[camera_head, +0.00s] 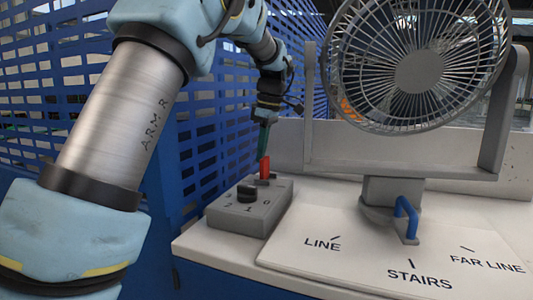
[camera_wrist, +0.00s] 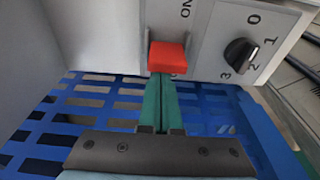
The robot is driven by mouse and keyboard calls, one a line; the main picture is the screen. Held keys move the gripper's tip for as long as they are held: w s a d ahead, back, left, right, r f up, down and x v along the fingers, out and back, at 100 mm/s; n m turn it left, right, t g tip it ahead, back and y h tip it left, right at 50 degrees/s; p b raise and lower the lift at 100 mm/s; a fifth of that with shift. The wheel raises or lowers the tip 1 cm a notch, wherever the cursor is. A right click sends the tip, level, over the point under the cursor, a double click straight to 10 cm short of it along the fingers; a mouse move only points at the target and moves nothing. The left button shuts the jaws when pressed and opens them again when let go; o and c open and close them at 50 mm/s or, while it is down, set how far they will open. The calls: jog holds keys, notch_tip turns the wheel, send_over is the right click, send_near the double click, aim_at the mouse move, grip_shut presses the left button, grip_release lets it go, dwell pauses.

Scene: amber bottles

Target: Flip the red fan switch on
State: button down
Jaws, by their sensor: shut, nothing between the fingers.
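The red fan switch (camera_head: 264,166) stands up from the far part of a grey control box (camera_head: 260,220) on the white table. In the wrist view the red switch (camera_wrist: 168,57) is at top centre, with the word ON on the box beyond it. My gripper (camera_head: 264,150) comes down from above and behind the box. Its green fingers are shut and empty, and in the wrist view the fingertips (camera_wrist: 163,78) are right at the red switch. I cannot tell for sure whether they touch it. The switch's near side hides part of the box.
A black knob (camera_head: 247,193) with numbers sits on the box's near part. A large grey fan (camera_head: 420,72) stands behind to the right. A blue slatted wall (camera_head: 205,150) runs along the left.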

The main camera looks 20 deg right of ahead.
jog(key=shift+s+d, duration=0.25)
jog(key=shift+s, duration=0.05)
jog(key=shift+r, duration=0.1)
jog(key=shift+r+p, duration=0.8)
jog(key=shift+p, duration=0.1)
notch_tip(320, 180, up, 11)
jog(key=s+d+b, duration=0.1)
jog(key=b, duration=0.1)
jog(key=shift+s+d+f, duration=0.15)
jog(key=shift+d+f, duration=0.05)
